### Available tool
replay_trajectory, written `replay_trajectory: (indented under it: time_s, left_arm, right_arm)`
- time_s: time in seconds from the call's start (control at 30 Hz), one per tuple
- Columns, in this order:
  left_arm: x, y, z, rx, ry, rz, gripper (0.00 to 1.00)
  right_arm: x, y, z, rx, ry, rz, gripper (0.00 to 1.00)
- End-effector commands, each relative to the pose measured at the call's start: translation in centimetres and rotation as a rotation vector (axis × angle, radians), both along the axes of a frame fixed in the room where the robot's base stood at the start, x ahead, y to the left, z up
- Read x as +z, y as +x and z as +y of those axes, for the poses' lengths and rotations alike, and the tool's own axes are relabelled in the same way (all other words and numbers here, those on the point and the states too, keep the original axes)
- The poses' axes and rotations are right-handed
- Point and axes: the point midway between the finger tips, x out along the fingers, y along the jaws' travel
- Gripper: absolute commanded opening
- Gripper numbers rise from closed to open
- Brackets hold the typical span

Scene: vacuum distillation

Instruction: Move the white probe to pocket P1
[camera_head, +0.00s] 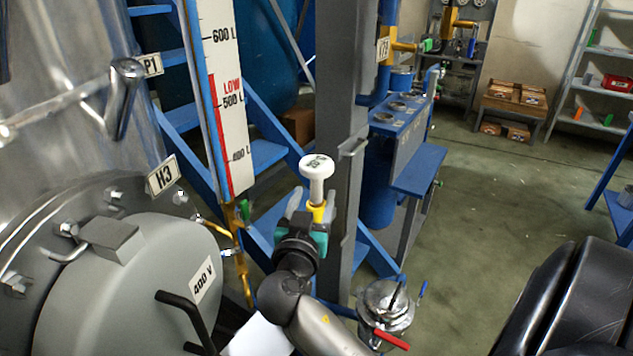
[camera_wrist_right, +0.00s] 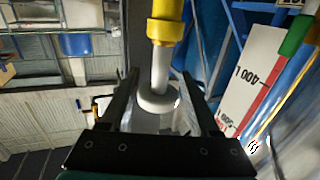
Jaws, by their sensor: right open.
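The white probe (camera_head: 317,172) stands upright near the middle of the head view, with a round white head, a white stem and a yellow part below it. In the right wrist view, which looks upside down, the white probe (camera_wrist_right: 160,72) shows its stem and disc-shaped head. My right gripper (camera_head: 311,206) is open, its fingers on either side of the probe in the picture; I cannot tell whether they touch it. The P1 label (camera_head: 150,65) is on the steel vessel at upper left, by a metal tube or handle (camera_head: 124,95). My left gripper is not in view.
A grey post (camera_head: 340,130) stands just right of the probe. The red-and-white level scale (camera_head: 226,100) and blue ladder stand behind, left of it. The H3 label (camera_head: 161,175) and a large grey cover (camera_head: 120,290) are at left. Open floor lies at right.

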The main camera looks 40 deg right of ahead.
Motion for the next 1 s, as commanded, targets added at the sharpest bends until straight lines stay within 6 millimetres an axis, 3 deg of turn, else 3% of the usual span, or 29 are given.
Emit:
replay_trajectory:
  time_s: [0.2,0.6,1.0]
  left_arm:
    - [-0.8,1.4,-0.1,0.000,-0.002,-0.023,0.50]
    - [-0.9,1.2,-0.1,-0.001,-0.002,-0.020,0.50]
    - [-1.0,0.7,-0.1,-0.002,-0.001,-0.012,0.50]
  right_arm:
    - [-0.2,1.3,-1.5,0.000,0.002,-0.002,0.62]
    - [-0.1,1.6,-1.9,0.001,0.003,-0.002,0.62]
    - [-0.1,1.6,-1.9,0.001,0.003,-0.002,0.41]
